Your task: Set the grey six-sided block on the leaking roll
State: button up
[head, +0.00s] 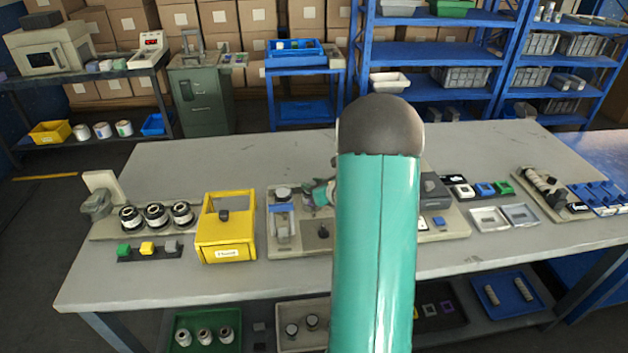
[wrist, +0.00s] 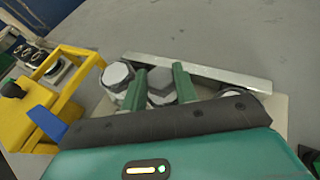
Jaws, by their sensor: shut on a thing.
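My gripper (wrist: 161,86) has its two green fingers closed on either side of a grey six-sided block (wrist: 160,78), which shows between them in the wrist view. In the head view the gripper (head: 320,193) is partly hidden behind my teal arm, at the back of the grey machine base (head: 285,246). A paler, faceted round piece with dark sides (wrist: 117,76) stands just left of the left finger; a round-topped piece (head: 283,191) shows there in the head view. I cannot tell which roll leaks, or whether the block touches anything below.
A yellow frame (head: 226,233) stands left of the base; it also shows in the wrist view (wrist: 66,77). Farther left are several dark-and-white rolls (head: 157,216) and small coloured blocks (head: 147,249). A pale metal bar (wrist: 200,73) lies beyond the fingers. The back of the table is clear.

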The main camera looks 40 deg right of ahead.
jog(key=o, duration=1)
jog(key=shift+s, duration=0.1)
jog(key=d+v, duration=0.1)
jog(key=v, duration=1.2)
jog(key=shift+s+a, duration=0.4)
jog(key=shift+a, duration=0.1)
jog(key=shift+r, duration=0.1)
jog(key=a+r+n+g+y, duration=0.35)
jog(key=a+n, duration=0.55)
jog(key=a, duration=0.5)
jog(key=a+r+n+g+y, duration=0.2)
jog(key=a+r+n+y, duration=0.25)
jog(key=a+n, duration=0.7)
jog(key=s+a+r+n+g+h, duration=0.2)
jog(key=s+a+r+n+h, duration=0.4)
jog(key=s+a+n, duration=0.4)
jog(key=s+n+h, duration=0.1)
jog(key=n, duration=0.5)
jog(key=shift+r, duration=0.25)
